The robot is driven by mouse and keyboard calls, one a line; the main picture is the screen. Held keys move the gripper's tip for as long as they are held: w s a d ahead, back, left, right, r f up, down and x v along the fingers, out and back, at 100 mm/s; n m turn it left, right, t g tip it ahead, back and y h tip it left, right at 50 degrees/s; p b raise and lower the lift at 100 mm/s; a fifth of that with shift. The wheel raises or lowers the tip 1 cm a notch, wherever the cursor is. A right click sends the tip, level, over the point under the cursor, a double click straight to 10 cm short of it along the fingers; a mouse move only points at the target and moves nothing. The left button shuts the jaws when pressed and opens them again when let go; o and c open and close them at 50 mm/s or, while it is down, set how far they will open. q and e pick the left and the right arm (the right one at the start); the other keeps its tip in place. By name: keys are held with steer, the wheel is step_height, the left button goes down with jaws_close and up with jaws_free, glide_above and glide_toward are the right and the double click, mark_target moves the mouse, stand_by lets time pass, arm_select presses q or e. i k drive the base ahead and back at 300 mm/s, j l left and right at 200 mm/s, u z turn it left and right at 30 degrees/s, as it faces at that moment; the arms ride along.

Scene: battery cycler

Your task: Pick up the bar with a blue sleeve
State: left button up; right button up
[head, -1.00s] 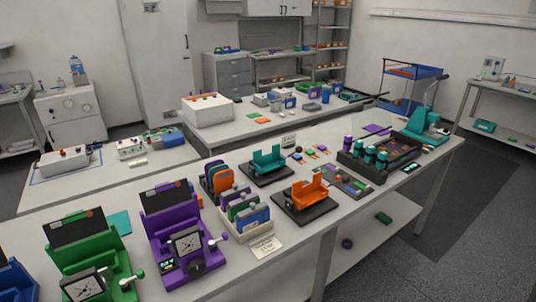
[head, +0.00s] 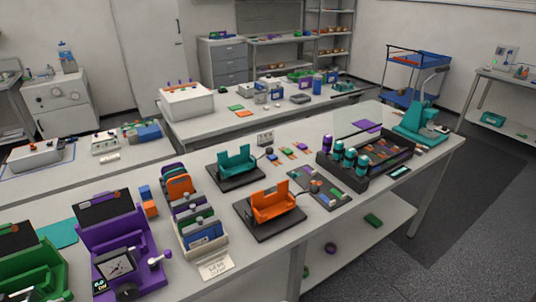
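I cannot make out a bar with a blue sleeve for certain. The small parts on the near bench (head: 300,232) are too small to tell apart. Neither of my grippers shows in the head view.
Purple (head: 118,245) and green (head: 28,265) machines stand at the near left. Teal (head: 236,163) and orange (head: 272,205) cradles sit on dark bases mid-bench. A teal lever press (head: 420,122) stands at the far right end.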

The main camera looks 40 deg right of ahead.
mark_target(273, 157)
steer(key=l+u, duration=0.1)
steer(key=l, duration=1)
steer(key=k+l+u, duration=0.1)
steer(key=l, duration=0.95)
